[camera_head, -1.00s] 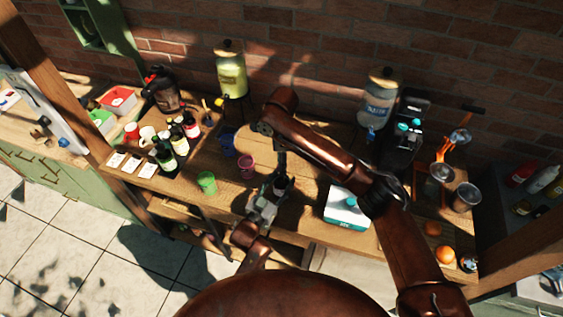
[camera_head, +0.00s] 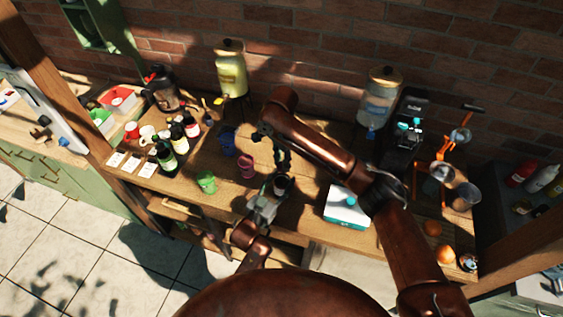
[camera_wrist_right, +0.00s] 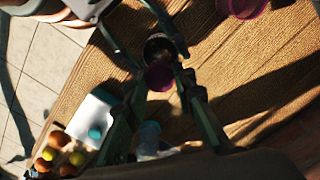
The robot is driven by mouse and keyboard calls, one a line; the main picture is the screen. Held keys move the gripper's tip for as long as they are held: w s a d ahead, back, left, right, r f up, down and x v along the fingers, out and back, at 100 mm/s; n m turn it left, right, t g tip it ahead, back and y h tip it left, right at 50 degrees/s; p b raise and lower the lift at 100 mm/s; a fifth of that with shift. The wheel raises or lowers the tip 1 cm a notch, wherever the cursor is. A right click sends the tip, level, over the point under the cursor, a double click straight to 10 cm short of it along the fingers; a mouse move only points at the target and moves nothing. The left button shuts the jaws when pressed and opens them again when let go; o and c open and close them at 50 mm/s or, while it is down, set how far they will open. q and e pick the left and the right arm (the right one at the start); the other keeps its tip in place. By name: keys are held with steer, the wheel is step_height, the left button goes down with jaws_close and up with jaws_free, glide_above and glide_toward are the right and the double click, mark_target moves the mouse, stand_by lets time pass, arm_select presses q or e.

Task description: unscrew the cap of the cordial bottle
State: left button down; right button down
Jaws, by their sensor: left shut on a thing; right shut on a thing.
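The cordial bottle (camera_head: 281,186) stands near the front edge of the table, small and partly hidden. My left gripper (camera_head: 272,191) is shut around it from the front. My right gripper (camera_head: 284,163) points down just above the bottle. In the right wrist view, my right gripper (camera_wrist_right: 161,79) is shut on a round dark pink cap (camera_wrist_right: 160,76). The bottle's dark round top (camera_wrist_right: 158,46) shows beyond the cap, between my left gripper's fingers. The cap overlaps the bottle's edge in this view; I cannot tell whether they touch.
A pink cup (camera_head: 247,167), a green cup (camera_head: 206,182) and a blue cup (camera_head: 227,143) stand left of the bottle. A white and teal box (camera_head: 346,207) stands to the right. Glass dispensers (camera_head: 378,100) stand at the back.

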steer(key=n, duration=1.3)
steer(key=shift+w+r+n, duration=0.1)
steer(key=shift+n, duration=0.3)
steer(key=n, duration=0.7)
steer(key=shift+d+n, duration=0.1)
steer(key=shift+n, duration=0.3)
steer(key=n, duration=0.5)
steer(key=shift+n, duration=0.4)
steer(key=n, duration=0.5)
steer(key=shift+r+n, duration=0.1)
steer(key=shift+n, duration=0.3)
steer(key=n, duration=0.9)
steer(key=shift+n, duration=0.4)
steer(key=n, duration=0.4)
steer(key=shift+n, duration=0.4)
steer(key=shift+r, duration=0.1)
